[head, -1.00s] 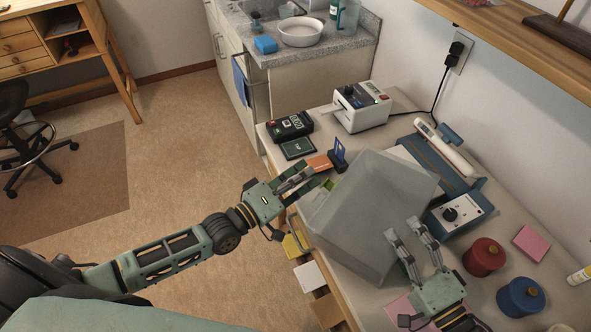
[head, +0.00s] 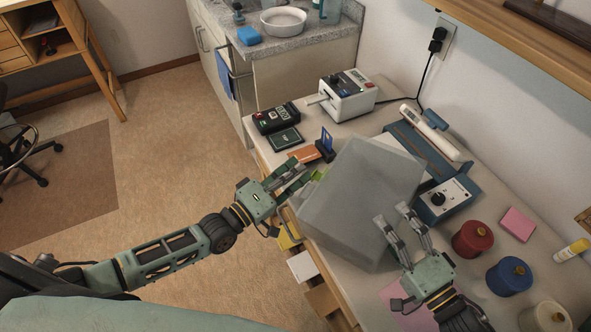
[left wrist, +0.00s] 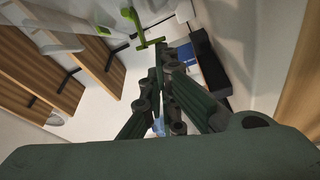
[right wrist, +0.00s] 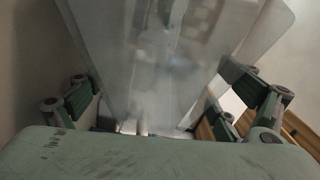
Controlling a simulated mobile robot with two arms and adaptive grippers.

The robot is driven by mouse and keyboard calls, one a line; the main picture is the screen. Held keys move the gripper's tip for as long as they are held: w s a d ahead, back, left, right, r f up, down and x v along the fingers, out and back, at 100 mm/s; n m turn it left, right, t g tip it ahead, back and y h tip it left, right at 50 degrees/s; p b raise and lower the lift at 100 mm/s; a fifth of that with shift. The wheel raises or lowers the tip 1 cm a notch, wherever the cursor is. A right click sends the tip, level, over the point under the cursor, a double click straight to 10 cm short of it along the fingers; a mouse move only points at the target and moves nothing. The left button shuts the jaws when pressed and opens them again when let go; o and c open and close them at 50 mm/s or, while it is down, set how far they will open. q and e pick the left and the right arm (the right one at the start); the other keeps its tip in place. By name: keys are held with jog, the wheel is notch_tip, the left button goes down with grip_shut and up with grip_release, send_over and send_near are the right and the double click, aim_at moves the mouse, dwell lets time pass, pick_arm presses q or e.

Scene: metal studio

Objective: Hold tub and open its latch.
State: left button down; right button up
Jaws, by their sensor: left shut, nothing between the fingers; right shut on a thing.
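The tub (head: 360,200) is a grey, translucent box, tilted over the bench in the head view. My right gripper (head: 391,217) is shut on the tub at its near right side. The right wrist view shows the tub's cloudy wall (right wrist: 165,60) between the fingers. My left gripper (head: 297,172) is shut and empty, just left of the tub's upper left side. A green piece (head: 319,173), which looks like the latch, shows beside its fingertips. The left wrist view shows this green piece (left wrist: 146,42) just past the fingertips; I cannot tell whether they touch it.
A blue-grey device with a dial (head: 447,197) stands close to the right of the tub. Red (head: 472,238) and blue (head: 509,276) spools stand right of my right gripper. A black box (head: 276,118), a dark pad (head: 285,139) and a white machine (head: 347,97) lie beyond the tub.

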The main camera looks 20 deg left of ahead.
pick_arm(q)
jog(key=a, duration=0.4)
jog(key=shift+w+a, duration=0.15)
jog(key=shift+a, duration=0.05)
pick_arm(e)
jog(key=shift+r, duration=0.1)
pick_arm(q)
jog(key=v, duration=0.9)
jog(key=shift+f, duration=0.1)
pick_arm(e)
jog(key=o, duration=1.2)
jog(key=v, duration=1.2)
